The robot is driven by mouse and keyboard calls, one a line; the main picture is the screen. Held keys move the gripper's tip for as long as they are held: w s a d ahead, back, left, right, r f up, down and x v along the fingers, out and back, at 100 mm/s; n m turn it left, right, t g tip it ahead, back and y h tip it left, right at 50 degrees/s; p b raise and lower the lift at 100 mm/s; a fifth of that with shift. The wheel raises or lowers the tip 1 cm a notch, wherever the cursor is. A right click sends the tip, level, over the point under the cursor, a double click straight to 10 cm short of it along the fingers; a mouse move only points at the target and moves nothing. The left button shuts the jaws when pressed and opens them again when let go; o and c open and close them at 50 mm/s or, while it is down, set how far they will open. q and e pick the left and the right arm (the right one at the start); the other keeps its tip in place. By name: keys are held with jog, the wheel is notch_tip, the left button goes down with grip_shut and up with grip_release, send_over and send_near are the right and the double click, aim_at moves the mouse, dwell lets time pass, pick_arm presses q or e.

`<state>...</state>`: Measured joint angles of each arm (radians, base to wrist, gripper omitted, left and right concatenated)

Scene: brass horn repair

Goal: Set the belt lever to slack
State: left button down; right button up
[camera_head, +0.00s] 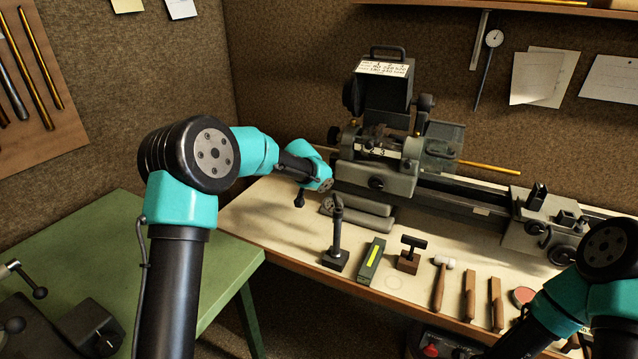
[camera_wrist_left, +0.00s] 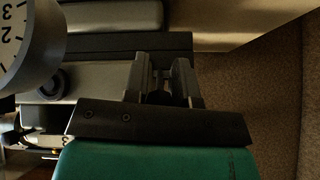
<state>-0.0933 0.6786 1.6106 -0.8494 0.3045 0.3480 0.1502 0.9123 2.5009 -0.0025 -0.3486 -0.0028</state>
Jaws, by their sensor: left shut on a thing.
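The lathe headstock (camera_head: 375,178) stands at the back of the bench, with its upright belt housing (camera_head: 383,95) behind it. My left arm reaches to the left end of the headstock. In the head view its wrist hides the fingers. In the left wrist view my left gripper (camera_wrist_left: 165,82) has its two fingers close together on a small dark part (camera_wrist_left: 166,97), which appears to be the belt lever. Most of that part is hidden between the fingers, so its setting cannot be read. My right arm is at the lower right; its gripper is outside the picture.
A numbered dial (camera_wrist_left: 25,45) and a round knob (camera_wrist_left: 50,84) sit close to the left gripper. A dark upright stand (camera_head: 337,235), a green block (camera_head: 371,262), a mallet (camera_head: 441,282) and wooden pieces line the bench front. A brass rod (camera_head: 490,167) sticks out right of the headstock.

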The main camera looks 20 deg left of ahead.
pick_arm(q)
jog(key=shift+d+f, duration=0.1)
jog(key=shift+d, duration=0.05)
jog(key=c, duration=0.9)
grip_release()
jog(key=shift+w, duration=0.1)
jog(key=v, duration=1.7)
jog(key=shift+r, duration=0.2)
jog(key=shift+c, duration=0.3)
